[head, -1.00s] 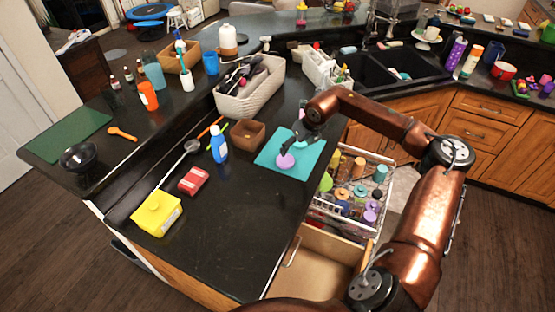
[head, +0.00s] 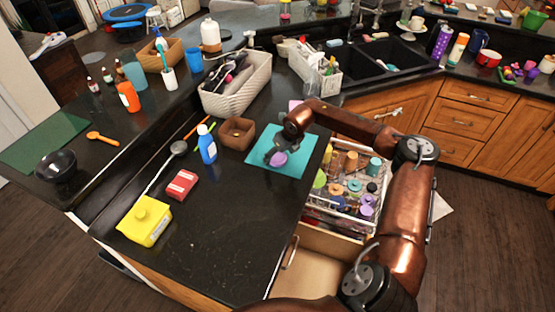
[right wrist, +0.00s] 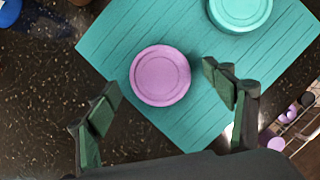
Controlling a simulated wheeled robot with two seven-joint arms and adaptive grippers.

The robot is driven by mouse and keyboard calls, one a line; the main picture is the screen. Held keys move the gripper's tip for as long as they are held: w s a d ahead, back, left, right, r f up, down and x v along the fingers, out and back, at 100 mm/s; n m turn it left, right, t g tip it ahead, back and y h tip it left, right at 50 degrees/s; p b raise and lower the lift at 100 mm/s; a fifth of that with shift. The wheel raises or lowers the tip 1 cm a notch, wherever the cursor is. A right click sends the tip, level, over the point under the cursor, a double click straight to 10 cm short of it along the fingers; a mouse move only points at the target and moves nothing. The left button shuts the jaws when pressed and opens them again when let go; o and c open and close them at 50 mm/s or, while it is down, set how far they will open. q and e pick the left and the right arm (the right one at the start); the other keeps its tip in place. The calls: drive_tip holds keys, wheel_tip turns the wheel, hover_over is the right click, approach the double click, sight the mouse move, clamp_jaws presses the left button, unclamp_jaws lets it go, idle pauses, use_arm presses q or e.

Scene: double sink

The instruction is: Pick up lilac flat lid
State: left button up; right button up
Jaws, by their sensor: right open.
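The lilac flat lid (right wrist: 160,75) is a round disc lying on the teal mat (right wrist: 110,50) in the right wrist view. In the head view the lilac lid (head: 278,159) shows at the mat's middle, partly covered by my right gripper (head: 277,150). In the right wrist view my right gripper (right wrist: 168,97) is open, with one finger to each side below the lid and nothing between the fingertips. A mint round lid (right wrist: 240,10) lies on the mat beside the lilac lid. My left gripper is not in view.
A brown box (head: 236,134) and a blue bottle (head: 206,145) stand left of the mat.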

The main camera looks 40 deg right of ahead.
drive_tip(key=shift+w+f, duration=0.2)
drive_tip(key=shift+f, duration=0.2)
drive_tip(key=shift+c, duration=0.6)
drive_tip(key=c, duration=1)
drive_tip(key=shift+r, duration=0.1)
drive_tip(key=shift+c, duration=0.2)
